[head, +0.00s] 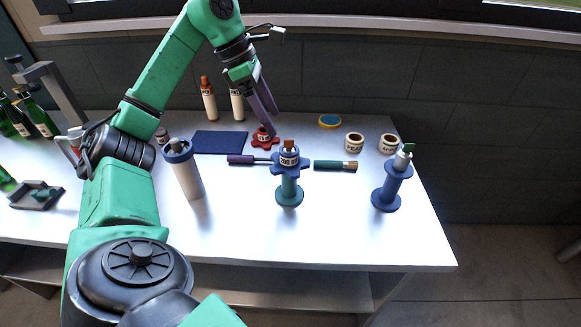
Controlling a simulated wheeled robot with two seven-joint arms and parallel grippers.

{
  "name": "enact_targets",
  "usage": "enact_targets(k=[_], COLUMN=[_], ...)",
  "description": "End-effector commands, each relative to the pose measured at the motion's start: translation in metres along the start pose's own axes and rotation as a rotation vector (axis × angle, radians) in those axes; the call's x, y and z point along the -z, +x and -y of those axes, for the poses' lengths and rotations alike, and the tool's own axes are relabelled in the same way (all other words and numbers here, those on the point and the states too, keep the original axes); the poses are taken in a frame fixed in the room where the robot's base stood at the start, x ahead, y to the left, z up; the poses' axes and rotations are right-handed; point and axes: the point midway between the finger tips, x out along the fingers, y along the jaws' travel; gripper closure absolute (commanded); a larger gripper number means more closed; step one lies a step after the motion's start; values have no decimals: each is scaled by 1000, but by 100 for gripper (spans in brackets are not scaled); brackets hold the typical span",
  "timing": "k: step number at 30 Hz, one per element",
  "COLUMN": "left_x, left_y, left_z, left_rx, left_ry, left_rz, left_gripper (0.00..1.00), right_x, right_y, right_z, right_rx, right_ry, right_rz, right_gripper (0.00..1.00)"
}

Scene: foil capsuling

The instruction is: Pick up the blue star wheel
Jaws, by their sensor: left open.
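The blue star wheel (277,169) sits on top of a teal spool-shaped stand (289,190) near the middle of the table. A white labelled ring and a small brown piece stand at its centre. My left gripper (268,118) is open, with its dark fingers pointing down behind the blue star wheel and apart from it. The fingertips are close to a red star wheel (263,141) lying farther back; I cannot tell whether they touch it. My right gripper is not in view.
A dark-handled tool (240,160) and a teal-handled brush (330,165) lie on either side of the stand. A blue mat (220,142), a cream cylinder (188,180) and a blue spool stand (386,198) are nearby. The table front (330,235) is clear.

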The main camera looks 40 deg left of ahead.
Motion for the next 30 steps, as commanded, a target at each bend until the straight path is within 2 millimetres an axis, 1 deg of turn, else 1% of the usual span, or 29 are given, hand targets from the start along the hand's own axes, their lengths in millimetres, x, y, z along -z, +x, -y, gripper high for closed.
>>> enact_targets(k=[1,3,6,10,15,18,23,24,26,27,29,30], left_x=[3,2,1,1,-1,-1,-1,-1,-1,-1,-1,-1], left_y=[20,37,53,68,100,110,111,111,111,110,110,110], left_z=[1,1,1,1,3,2,2,2,2,2,2,2], left_rx=[5,4,3,3,4,1,-1,-1,-1,-1,0,0], left_ry=[-1,-1,-1,-1,-1,-1,-1,-1,-1,-1,-1,-1], left_rz=[-5,-4,-2,-2,-1,-1,0,0,0,0,0,0], left_gripper=[13,13,13,13,13,13,13,17,40,55,78,93], right_x=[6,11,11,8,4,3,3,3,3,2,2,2], right_y=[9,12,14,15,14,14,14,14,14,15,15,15], right_z=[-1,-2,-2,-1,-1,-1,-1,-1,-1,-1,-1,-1], right_rx=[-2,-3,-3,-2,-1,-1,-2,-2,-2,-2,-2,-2], right_ry=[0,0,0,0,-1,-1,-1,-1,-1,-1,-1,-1], right_rz=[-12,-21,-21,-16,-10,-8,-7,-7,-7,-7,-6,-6], right_gripper=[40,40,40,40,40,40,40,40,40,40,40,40])
